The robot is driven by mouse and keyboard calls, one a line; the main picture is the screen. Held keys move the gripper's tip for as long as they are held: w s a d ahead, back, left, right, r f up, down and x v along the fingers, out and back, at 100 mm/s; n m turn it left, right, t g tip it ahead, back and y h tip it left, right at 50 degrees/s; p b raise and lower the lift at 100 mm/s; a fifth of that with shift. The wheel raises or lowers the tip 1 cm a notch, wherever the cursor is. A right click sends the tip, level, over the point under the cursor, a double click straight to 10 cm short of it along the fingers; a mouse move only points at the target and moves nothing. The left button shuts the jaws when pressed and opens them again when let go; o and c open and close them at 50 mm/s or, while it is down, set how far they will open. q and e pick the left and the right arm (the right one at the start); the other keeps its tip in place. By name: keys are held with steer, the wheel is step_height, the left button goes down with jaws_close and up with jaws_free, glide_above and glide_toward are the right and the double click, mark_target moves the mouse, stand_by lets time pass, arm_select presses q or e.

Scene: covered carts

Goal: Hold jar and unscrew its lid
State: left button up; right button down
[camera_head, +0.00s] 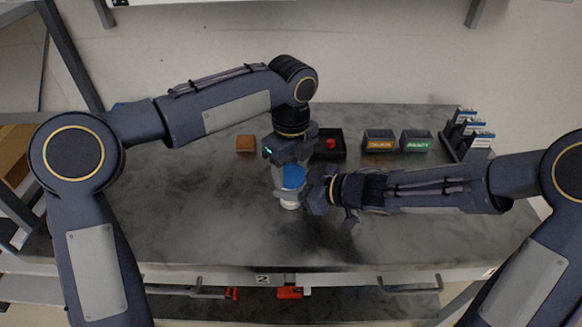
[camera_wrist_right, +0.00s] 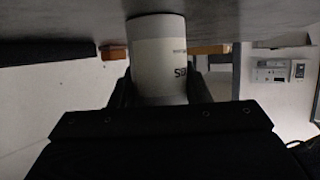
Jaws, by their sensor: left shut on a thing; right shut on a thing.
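The jar has a blue lid (camera_head: 293,177) and a pale body (camera_head: 290,204) and stands upright near the middle of the grey table in the head view. My left gripper (camera_head: 290,180) comes down from above and is shut on the blue lid. My right gripper (camera_head: 312,195) reaches in from the right and is shut on the jar's body. In the right wrist view the white jar body (camera_wrist_right: 157,60), with dark print on it, sits between the dark fingers. The lid is not seen there, and most of the jar is hidden by the grippers in the head view.
On the table (camera_head: 180,220) behind the jar are a brown block (camera_head: 245,143), a black tray (camera_head: 328,155) with a red thing in it, two small labelled bins (camera_head: 379,141) (camera_head: 416,141) and a dark rack (camera_head: 470,136) at the right. The table's front left is clear.

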arm_select(q)
steer(key=n, duration=0.6)
steer(key=shift+n, duration=0.4)
steer(key=o, duration=1.1)
